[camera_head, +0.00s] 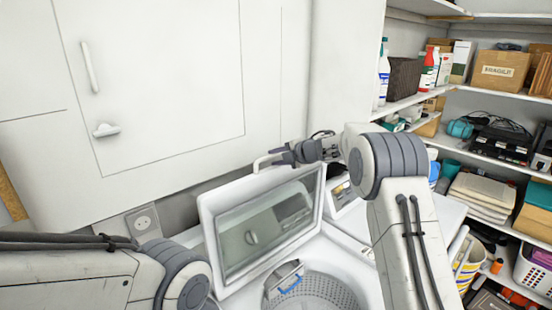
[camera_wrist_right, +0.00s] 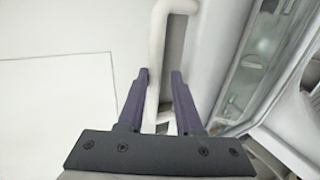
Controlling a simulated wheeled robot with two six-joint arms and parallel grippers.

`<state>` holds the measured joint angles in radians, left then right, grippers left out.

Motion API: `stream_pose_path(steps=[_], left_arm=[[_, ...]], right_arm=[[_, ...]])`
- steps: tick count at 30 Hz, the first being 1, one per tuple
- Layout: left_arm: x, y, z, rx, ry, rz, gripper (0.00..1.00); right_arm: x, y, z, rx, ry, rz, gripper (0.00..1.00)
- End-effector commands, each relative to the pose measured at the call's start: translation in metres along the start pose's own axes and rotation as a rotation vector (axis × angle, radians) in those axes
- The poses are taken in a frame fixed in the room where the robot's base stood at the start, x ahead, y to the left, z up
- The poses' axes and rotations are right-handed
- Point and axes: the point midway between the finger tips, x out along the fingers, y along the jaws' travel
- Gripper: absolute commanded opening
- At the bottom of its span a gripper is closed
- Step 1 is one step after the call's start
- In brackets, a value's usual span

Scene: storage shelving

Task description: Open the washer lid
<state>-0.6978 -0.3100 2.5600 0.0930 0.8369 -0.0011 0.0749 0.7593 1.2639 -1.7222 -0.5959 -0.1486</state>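The washer lid (camera_head: 262,232) is white with a glass pane. It stands raised and tilted back behind the washer opening, and the drum (camera_head: 318,290) shows below it. A white bent handle (camera_head: 262,161) shows at the lid's top edge; it also appears in the right wrist view (camera_wrist_right: 157,50). My right gripper (camera_head: 284,156) is beside this handle. In the right wrist view its dark fingers (camera_wrist_right: 161,76) are apart, with the handle between or just beyond them; I cannot tell if they touch it. My left arm shows at lower left, but its gripper is out of view.
A white wall cabinet (camera_head: 160,80) is close behind and above the lid. A wall socket (camera_head: 143,222) is at left. Crowded shelves (camera_head: 480,95) with boxes and bottles stand at right. A second white appliance top (camera_head: 352,222) adjoins the washer at right.

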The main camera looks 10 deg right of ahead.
Motion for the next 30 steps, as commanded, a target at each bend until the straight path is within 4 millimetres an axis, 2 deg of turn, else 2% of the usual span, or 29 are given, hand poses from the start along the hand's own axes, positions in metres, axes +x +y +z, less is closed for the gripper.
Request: stream_pose_path(steps=[5, 12, 18, 23, 30], left_arm=[[0.011, -0.001, 0.001, 0.000, 0.000, 0.000, 0.74], [0.034, -0.003, 0.002, 0.002, 0.001, 0.000, 0.74], [0.044, -0.004, 0.002, 0.003, 0.001, 0.000, 0.74], [0.046, -0.004, 0.002, 0.003, 0.001, 0.000, 0.74], [0.046, -0.004, 0.002, 0.003, 0.001, 0.000, 0.74]], right_arm=[[-0.014, -0.003, 0.001, -0.001, -0.001, 0.000, 0.31], [-0.062, -0.003, 0.001, -0.002, -0.004, 0.002, 0.31], [-0.093, -0.002, 0.001, -0.001, -0.003, 0.001, 0.31], [-0.104, -0.001, 0.001, 0.000, -0.002, 0.000, 0.31], [-0.105, 0.000, 0.001, 0.000, -0.001, 0.000, 0.31]])
